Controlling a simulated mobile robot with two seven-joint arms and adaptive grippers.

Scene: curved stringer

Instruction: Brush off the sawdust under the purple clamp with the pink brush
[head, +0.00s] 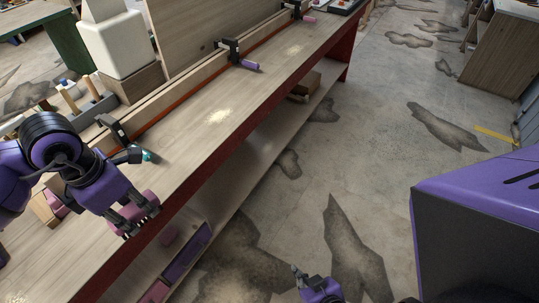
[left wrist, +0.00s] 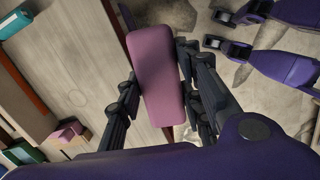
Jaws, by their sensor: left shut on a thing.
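My left gripper (head: 135,218) is shut on the pink brush (head: 150,198), at the front edge of the workbench. The brush's pink body (left wrist: 156,75) lies between the fingers in the left wrist view; its bristles cannot be made out. The purple clamp (head: 250,65) sits at the bench's raised strip, farther along the bench. A pale sawdust patch (head: 218,116) lies on the bench top, nearer than the purple clamp; another patch (head: 295,49) lies beyond it. My right gripper (head: 302,280) is low over the floor, with its fingers apart in the left wrist view (left wrist: 221,30).
A teal-handled clamp (head: 149,155) stands close beside my left gripper. A pink-handled clamp (head: 308,19) is at the far end. A pink block (head: 55,203) lies at the left. A lower shelf (head: 255,145) runs beneath the bench top.

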